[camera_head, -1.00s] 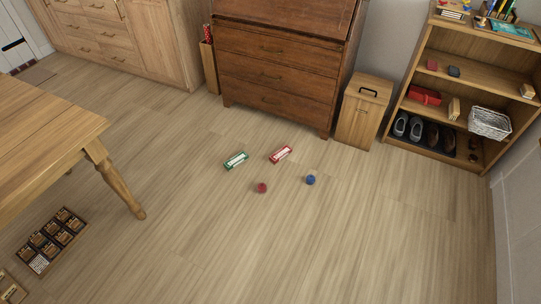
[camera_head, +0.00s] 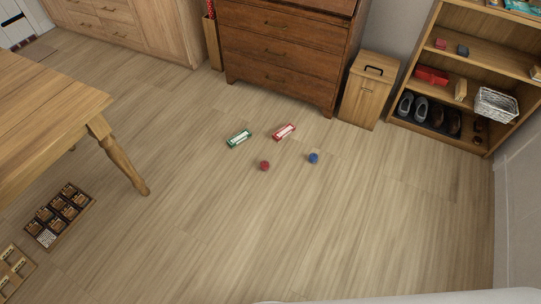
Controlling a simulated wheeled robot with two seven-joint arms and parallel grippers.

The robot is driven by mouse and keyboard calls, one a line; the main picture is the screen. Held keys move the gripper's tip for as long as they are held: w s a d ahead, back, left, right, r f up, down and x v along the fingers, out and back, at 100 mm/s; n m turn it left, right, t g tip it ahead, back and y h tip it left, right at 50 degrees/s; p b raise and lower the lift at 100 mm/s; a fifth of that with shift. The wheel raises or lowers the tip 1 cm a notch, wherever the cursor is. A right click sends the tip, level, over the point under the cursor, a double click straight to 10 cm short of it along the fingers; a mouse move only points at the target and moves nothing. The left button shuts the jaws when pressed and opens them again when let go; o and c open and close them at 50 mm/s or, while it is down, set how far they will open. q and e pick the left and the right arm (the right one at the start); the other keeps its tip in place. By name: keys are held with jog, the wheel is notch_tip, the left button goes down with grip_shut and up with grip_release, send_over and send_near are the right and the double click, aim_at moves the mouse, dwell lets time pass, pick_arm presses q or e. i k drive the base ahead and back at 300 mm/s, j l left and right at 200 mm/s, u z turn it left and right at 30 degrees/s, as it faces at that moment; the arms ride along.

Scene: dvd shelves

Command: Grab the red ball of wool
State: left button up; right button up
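The red ball of wool (camera_head: 264,166) is a small dark red ball lying on the bare wooden floor near the middle of the head view. A blue ball (camera_head: 313,158) lies a little to its right, apart from it. Neither of my grippers shows in the view. A pale edge at the bottom right is likely part of me.
A wooden table (camera_head: 60,115) stands left, a dark dresser (camera_head: 280,55) and lidded bin (camera_head: 366,92) behind, a shelf (camera_head: 480,75) at right. The floor in front is clear.

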aim_at(265, 165)
jog(key=i+u, duration=0.1)
jog(key=u, duration=0.45)
jog(key=i+l+u, duration=0.35)
jog(key=l, duration=0.25)
jog(key=l+u, duration=0.2)
jog(key=i+l+u, duration=0.2)
jog(key=l, duration=0.3)
jog(key=k+j, duration=0.05)
